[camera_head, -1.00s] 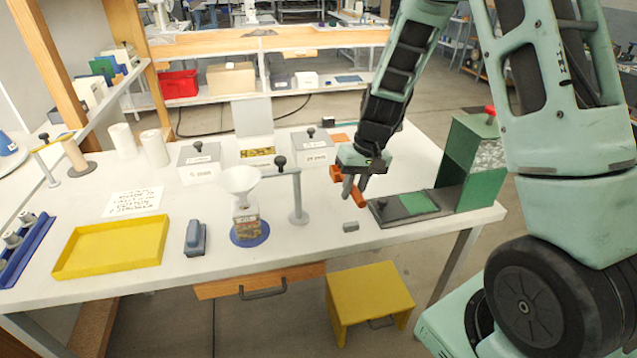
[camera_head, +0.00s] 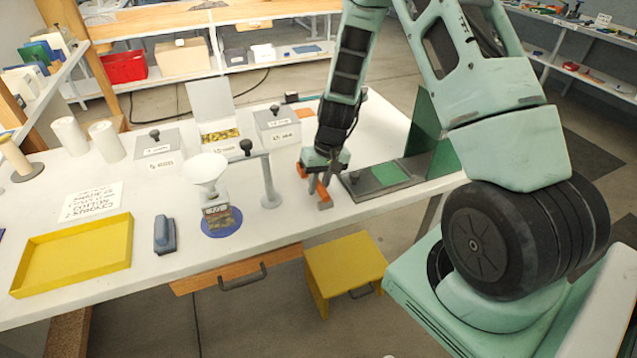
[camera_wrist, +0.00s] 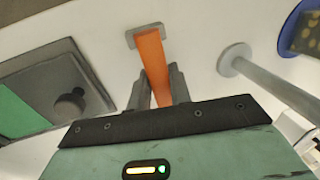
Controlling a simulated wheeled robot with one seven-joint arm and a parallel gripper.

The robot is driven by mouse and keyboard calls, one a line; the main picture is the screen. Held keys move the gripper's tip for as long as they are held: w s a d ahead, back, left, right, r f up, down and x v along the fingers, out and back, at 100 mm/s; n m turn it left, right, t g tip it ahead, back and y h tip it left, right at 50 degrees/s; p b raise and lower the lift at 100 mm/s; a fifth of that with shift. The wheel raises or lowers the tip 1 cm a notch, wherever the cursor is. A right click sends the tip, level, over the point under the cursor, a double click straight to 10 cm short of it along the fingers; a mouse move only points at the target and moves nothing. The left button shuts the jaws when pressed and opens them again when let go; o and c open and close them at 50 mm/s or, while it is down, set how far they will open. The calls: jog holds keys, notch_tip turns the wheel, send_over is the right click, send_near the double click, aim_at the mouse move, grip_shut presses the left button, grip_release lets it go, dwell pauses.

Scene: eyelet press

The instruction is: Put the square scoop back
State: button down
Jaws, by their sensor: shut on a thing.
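My gripper (camera_head: 319,180) is low over the table between the metal post and the green-topped plate. In the wrist view its two dark fingers (camera_wrist: 163,80) are shut on an orange bar-like piece, which I take for the square scoop (camera_wrist: 154,58); some of its orange (camera_head: 322,190) also shows in the head view. The scoop's full shape is partly hidden.
The grey plate with a green pad (camera_head: 385,175) and black knob lies close right. The post (camera_head: 269,185) stands left, beside the white funnel (camera_head: 204,170) over a jar. Lidded grey boxes (camera_head: 277,125) stand behind. A yellow tray (camera_head: 72,262) is far left.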

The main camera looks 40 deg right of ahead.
jog(key=shift+f, duration=0.2)
jog(key=c, duration=1.3)
grip_release()
notch_tip(320, 180, up, 12)
jog(key=d, duration=0.2)
jog(key=s+a+r+n, duration=0.2)
jog(key=s+a+r, duration=0.15)
jog(key=a, duration=0.55)
jog(key=s+a+r+n, duration=0.2)
jog(key=s+a+n, duration=0.15)
jog(key=a, duration=0.45)
jog(key=s+a+r+n, duration=0.1)
jog(key=s+a, duration=0.2)
jog(key=s, duration=0.2)
jog(key=s+a+r+n+h, duration=0.1)
jog(key=s+a+n, duration=0.1)
jog(key=s, duration=0.4)
jog(key=s+a+r+n+b, duration=0.1)
jog(key=s+a+n, duration=0.1)
jog(key=s+a, duration=0.2)
jog(key=shift+s+a+r+n+g, duration=0.1)
jog(key=shift+s+r+n+g, duration=0.05)
jog(key=shift+s, duration=0.45)
jog(key=shift+s+a+r+n+g, duration=0.1)
jog(key=shift+s+r+g, duration=0.05)
jog(key=shift+s, duration=0.4)
